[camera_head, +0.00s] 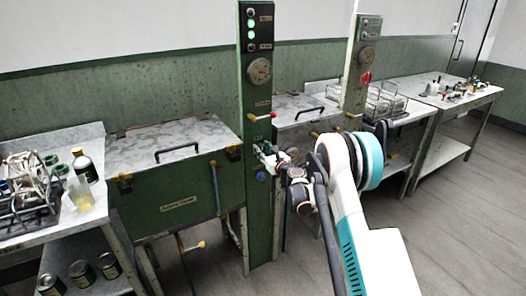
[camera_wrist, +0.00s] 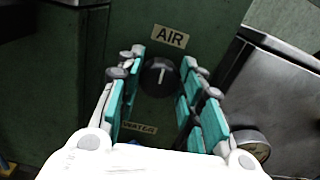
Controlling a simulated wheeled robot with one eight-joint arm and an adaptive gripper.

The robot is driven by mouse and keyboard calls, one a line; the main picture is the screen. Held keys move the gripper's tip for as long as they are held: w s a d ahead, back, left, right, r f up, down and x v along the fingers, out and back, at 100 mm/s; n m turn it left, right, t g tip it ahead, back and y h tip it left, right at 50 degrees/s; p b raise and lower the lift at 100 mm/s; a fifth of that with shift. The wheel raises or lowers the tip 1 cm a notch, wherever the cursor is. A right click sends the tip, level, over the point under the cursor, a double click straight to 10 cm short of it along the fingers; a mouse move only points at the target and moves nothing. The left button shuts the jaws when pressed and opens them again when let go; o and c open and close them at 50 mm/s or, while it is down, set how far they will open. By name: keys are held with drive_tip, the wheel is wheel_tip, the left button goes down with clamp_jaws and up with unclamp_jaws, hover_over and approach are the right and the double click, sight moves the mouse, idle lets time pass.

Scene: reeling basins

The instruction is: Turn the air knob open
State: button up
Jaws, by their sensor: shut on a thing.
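The air knob (camera_wrist: 160,77) is round and black with a white pointer line, which stands near upright. It sits on a green panel under the AIR label (camera_wrist: 170,38) in the wrist view. My gripper (camera_wrist: 159,73) has its teal-padded fingers to the left and right of the knob, shut on it. In the head view my gripper (camera_head: 270,156) is at the front of the green column (camera_head: 257,215), and it hides the knob there.
A WATER label (camera_wrist: 140,127) is below the air knob; a blue knob (camera_head: 261,176) is below my gripper. Lidded basins (camera_head: 175,190) flank the column. A steel box (camera_wrist: 285,95) stands close on the right.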

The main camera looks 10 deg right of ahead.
drive_tip(key=n, duration=0.4)
drive_tip(key=shift+a, duration=0.1)
drive_tip(key=shift+a+f+n, duration=0.1)
drive_tip(key=shift+f+n, duration=0.05)
drive_tip(key=shift+n, duration=3.1)
drive_tip(key=shift+f+n, duration=0.1)
drive_tip(key=shift+n, duration=3.15)
drive_tip(key=shift+s, duration=0.1)
drive_tip(key=o, duration=1.1)
drive_tip(key=shift+c, duration=0.2)
